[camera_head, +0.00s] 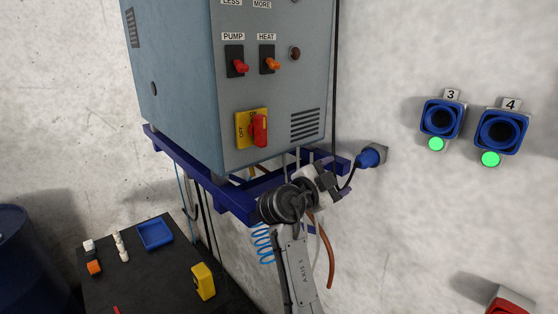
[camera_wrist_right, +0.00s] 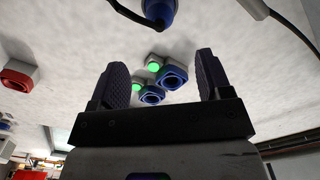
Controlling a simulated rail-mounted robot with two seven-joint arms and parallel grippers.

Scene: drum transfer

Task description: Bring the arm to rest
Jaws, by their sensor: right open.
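My right arm (camera_head: 297,265) rises from the bottom of the head view, in front of the blue frame under the cabinet. Its gripper (camera_head: 328,182) is small there and sits just below and left of a blue plug (camera_head: 370,156) at the wall. In the right wrist view the gripper (camera_wrist_right: 160,66) is open, with two dark fingers wide apart and nothing between them. Past the fingers are blue sockets with green lights. The blue plug (camera_wrist_right: 159,9) is at the top, apart from the fingers. My left gripper is not in view.
A grey-blue cabinet (camera_head: 180,90) with switches stands on a blue frame (camera_head: 185,160). Sockets 3 (camera_head: 441,119) and 4 (camera_head: 501,131) are on the wall at right. A dark table (camera_head: 150,285) holds a blue tray (camera_head: 155,234) and a yellow item (camera_head: 203,281). A blue drum (camera_head: 25,265) stands at left.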

